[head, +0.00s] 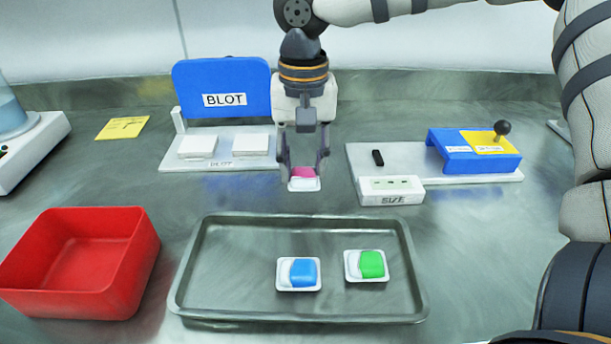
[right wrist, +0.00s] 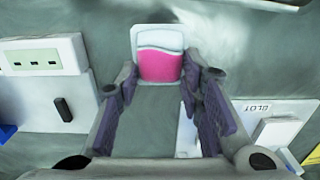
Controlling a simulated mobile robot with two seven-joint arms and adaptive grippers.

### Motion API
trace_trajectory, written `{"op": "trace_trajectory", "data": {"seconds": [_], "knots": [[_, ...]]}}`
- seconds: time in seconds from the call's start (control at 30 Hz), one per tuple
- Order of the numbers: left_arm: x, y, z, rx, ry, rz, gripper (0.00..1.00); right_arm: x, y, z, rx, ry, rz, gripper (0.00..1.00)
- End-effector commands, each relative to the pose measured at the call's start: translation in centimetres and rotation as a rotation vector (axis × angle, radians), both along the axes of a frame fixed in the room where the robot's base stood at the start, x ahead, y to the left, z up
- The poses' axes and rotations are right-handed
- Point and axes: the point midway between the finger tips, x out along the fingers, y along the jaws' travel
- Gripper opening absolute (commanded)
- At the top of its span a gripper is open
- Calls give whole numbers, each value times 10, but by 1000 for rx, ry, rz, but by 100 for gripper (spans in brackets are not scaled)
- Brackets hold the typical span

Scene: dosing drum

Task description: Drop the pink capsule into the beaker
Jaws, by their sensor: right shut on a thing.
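My right gripper (head: 304,165) points down over the bench and is shut on the pink capsule (head: 304,173). The capsule sits in a small white holder that shows below the fingertips. In the right wrist view the pink capsule (right wrist: 160,66) and its white holder are at the far end of the fingers (right wrist: 157,80). They hang above the bench behind the tray, clear of it. The beaker (head: 9,108), with blue liquid inside, stands on a white device at the left edge of the head view and is partly cut off. My left gripper is not in view.
A metal tray (head: 215,300) in front holds a blue capsule (head: 304,272) and a green capsule (head: 372,264) in white holders. A red bin (head: 85,262) is at left. The BLOT station (head: 222,88) and SIZE station (head: 392,190) flank the gripper. A yellow note (head: 123,127) lies near the beaker.

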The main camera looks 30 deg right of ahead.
Motion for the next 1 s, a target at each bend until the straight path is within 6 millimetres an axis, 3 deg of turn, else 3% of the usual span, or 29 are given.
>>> {"op": "trace_trajectory", "data": {"seconds": [0.13, 0.3, 0.67, 0.7, 0.77, 1.0], "knots": [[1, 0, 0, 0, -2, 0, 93, 8, -10, -20, -1, 2, -1, 18], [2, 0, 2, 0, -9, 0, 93, 8, -9, -43, -1, -3, 2, 18], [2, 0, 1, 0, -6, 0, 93, 8, -9, -48, 0, -2, 0, 18], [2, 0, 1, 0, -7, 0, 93, 8, -9, -47, 1, -3, 0, 43], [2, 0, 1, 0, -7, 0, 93, 8, -9, -47, 1, -3, 0, 54], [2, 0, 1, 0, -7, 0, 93, 8, -9, -47, 1, -3, 0, 54]]}}
